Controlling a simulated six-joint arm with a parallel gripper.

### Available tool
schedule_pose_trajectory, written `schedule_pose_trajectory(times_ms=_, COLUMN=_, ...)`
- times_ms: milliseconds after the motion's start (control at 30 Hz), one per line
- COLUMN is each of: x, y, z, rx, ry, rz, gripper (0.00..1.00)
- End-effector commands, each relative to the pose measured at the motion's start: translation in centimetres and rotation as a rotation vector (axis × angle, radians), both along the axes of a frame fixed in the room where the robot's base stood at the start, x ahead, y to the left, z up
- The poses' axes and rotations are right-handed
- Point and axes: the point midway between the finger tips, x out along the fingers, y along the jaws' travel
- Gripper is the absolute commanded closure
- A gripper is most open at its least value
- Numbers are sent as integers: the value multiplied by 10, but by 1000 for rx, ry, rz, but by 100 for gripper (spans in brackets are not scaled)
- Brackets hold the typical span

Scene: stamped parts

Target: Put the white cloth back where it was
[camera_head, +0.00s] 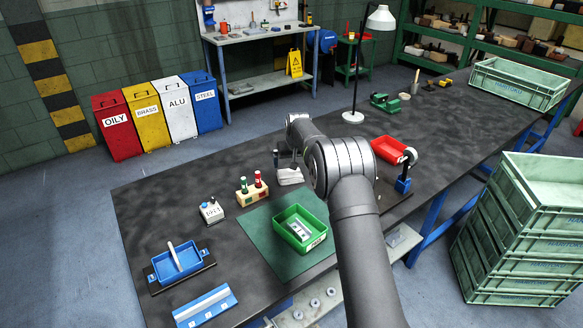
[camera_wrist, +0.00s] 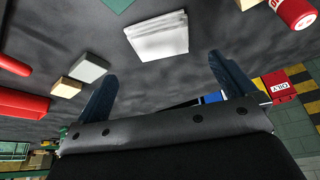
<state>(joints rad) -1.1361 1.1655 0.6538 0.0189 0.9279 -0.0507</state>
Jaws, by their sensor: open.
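The white cloth (camera_head: 289,176) looks like a small folded stack on the dark bench top, behind the green mat. It also shows in the wrist view (camera_wrist: 157,36), lying flat, above the gap between the fingertips and clear of both. My gripper (camera_head: 284,158) is just beside the cloth in the head view and partly overlaps its back edge. In the wrist view my gripper (camera_wrist: 165,73) is open, its two dark fingers wide apart with nothing between them. The gripper's exact height over the bench is hard to tell.
A wooden rack (camera_head: 250,197) with red and green bottles stands left of the cloth. A green tray (camera_head: 297,237) with a metal part stands on the green mat (camera_head: 262,248). A red bin (camera_head: 389,150) is at right. In the wrist view, pale (camera_wrist: 89,68) and tan blocks (camera_wrist: 66,87) lie left.

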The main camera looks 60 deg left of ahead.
Motion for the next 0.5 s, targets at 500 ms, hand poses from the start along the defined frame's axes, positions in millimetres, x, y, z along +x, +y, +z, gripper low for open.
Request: schedule_pose_trajectory(times_ms=500, x=-4, y=-9, z=23, rx=0, ry=0, rz=0, gripper=0)
